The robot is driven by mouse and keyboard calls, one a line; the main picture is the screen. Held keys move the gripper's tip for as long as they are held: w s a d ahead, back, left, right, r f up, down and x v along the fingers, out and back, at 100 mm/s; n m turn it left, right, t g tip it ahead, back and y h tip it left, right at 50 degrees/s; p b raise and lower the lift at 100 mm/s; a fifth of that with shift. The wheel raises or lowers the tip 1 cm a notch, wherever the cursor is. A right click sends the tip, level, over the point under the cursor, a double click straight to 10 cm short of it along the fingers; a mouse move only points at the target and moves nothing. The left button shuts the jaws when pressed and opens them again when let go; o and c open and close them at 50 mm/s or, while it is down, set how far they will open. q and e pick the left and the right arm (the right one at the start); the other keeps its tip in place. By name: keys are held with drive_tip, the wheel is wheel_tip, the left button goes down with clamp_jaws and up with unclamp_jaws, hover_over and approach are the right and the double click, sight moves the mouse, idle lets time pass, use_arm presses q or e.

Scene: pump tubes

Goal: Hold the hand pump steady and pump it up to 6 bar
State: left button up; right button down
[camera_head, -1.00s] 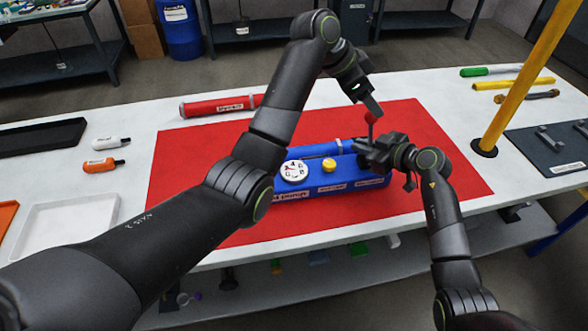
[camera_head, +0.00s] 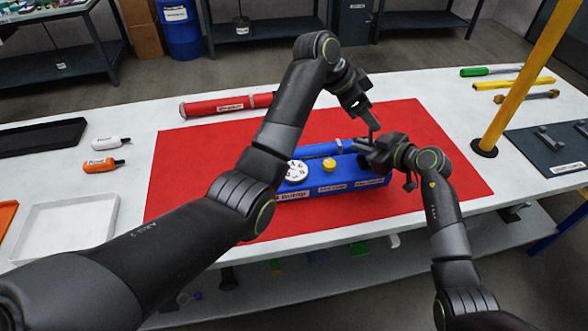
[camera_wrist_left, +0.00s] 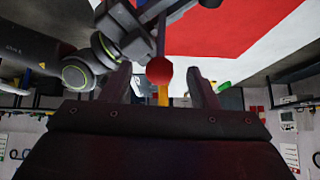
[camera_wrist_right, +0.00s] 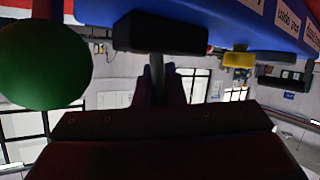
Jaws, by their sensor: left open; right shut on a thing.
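The blue hand pump (camera_head: 345,182) lies on the red mat, with a round white gauge (camera_head: 297,171) and a yellow knob (camera_head: 329,164) on top. The gauge reading is too small to tell. My left gripper (camera_head: 371,124) is open above the pump's right end. In the left wrist view a red ball (camera_wrist_left: 159,71) on a rod shows between its spread fingers. My right gripper (camera_head: 372,154) is shut on a black handle (camera_wrist_right: 160,33) at the pump's side. A large dark green ball (camera_wrist_right: 45,60) shows close up in the right wrist view.
A red tube (camera_head: 228,104) lies behind the mat's left part. A yellow post (camera_head: 516,75) stands at the right. A white tray (camera_head: 62,225) and orange-and-white bottles (camera_head: 102,165) are at the left. The red mat's (camera_head: 440,160) right part is clear.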

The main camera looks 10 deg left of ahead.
use_arm(q)
drive_tip(key=shift+x, duration=0.9)
drive_tip(key=shift+c, duration=0.4)
drive_tip(key=c, duration=1)
